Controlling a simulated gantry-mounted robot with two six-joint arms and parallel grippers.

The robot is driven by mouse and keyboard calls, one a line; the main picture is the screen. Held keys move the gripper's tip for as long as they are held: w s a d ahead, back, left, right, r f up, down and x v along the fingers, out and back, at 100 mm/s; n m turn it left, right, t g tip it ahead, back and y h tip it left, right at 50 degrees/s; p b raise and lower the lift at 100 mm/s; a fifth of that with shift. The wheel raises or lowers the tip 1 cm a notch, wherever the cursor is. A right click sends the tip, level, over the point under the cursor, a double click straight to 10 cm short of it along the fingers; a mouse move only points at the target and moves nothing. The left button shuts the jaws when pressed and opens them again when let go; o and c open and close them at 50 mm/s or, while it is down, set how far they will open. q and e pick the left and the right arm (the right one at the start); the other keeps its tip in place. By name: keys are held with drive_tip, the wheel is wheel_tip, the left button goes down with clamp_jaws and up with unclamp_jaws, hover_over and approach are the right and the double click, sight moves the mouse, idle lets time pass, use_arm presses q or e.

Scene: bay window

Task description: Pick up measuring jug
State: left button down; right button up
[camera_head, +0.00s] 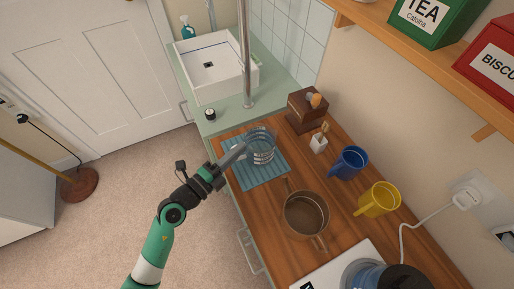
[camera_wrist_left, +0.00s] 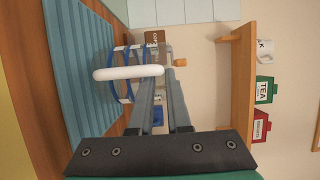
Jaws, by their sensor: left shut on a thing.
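The measuring jug (camera_head: 263,152) is clear with markings around its wall, at the far end of the blue ribbed mat (camera_head: 268,178) in the head view. In the left wrist view the jug (camera_wrist_left: 118,88) shows blue bands and a white handle (camera_wrist_left: 125,73). My left gripper (camera_head: 243,152) comes in from the left and is shut on the jug at its handle side. Its two grey fingers (camera_wrist_left: 168,72) reach the handle's end in the wrist view. I cannot tell whether the jug's base touches the mat. My right gripper is out of view.
On the wooden counter stand a brown pot (camera_head: 305,214), a blue mug (camera_head: 349,163), a yellow mug (camera_head: 378,199), a brown box (camera_head: 306,110) and a small white holder (camera_head: 319,143). A white sink (camera_head: 225,83) and metal pole (camera_head: 245,60) lie beyond. A shelf (camera_head: 400,45) overhangs the right.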

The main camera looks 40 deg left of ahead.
use_arm(q)
drive_tip(key=shift+r, duration=0.1)
drive_tip(key=s+d+r+p, duration=0.3)
drive_tip(key=s+r+p, duration=0.3)
drive_tip(key=s+d+r+p, duration=0.3)
drive_tip(key=s+r+p, duration=0.3)
drive_tip(key=p, duration=0.1)
drive_tip(key=shift+s+r, duration=0.4)
